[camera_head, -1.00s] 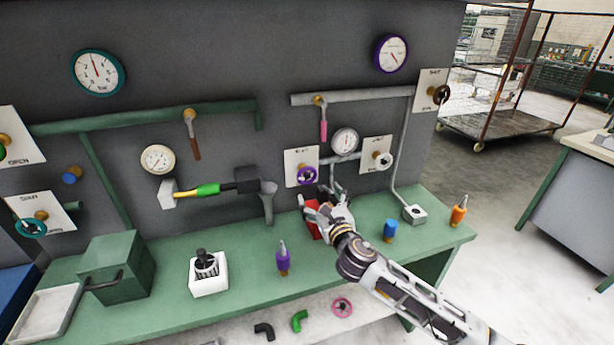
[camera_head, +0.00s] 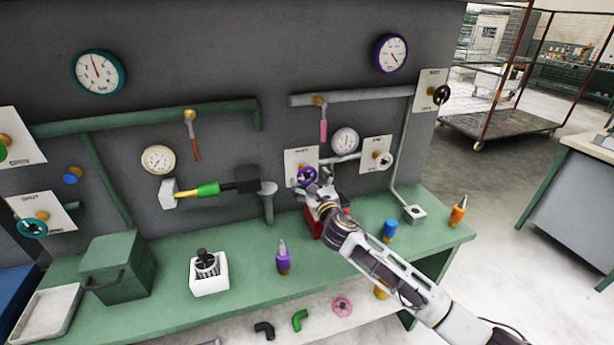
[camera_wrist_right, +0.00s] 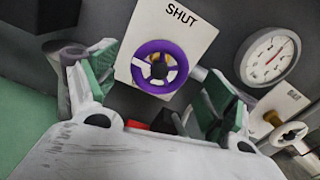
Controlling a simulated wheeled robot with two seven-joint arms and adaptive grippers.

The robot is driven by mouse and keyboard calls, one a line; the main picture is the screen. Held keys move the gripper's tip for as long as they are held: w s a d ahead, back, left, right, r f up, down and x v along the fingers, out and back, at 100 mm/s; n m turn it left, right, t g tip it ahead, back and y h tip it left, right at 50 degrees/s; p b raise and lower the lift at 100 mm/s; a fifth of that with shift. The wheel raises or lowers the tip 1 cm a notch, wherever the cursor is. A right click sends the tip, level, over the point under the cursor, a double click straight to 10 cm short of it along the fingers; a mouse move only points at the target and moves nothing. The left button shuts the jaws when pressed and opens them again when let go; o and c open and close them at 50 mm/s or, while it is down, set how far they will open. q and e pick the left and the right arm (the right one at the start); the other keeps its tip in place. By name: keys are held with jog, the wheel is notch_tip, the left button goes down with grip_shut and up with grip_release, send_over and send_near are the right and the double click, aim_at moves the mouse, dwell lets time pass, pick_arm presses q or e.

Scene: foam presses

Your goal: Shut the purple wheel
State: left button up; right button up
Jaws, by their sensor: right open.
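The purple wheel (camera_head: 307,176) is mounted on a white plate (camera_head: 298,157) on the dark wall panel. In the right wrist view the purple wheel (camera_wrist_right: 160,67) shows almost face-on, and its plate (camera_wrist_right: 190,27) reads SHUT. My right gripper (camera_head: 318,182) is just below and in front of the wheel and covers its lower edge in the head view. In the wrist view its two green-padded fingers (camera_wrist_right: 160,85) are spread on either side of the wheel, apart from it, with nothing between them. My left gripper is not in view.
A red object (camera_head: 314,226) stands on the green bench (camera_head: 345,255) under my right gripper. A white wheel (camera_head: 384,160) and a small gauge (camera_head: 344,140) are to the right. A purple-rimmed gauge (camera_head: 391,53) hangs above.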

aim_at(308, 177)
jog(key=shift+x, duration=1.8)
jog(key=c, duration=1)
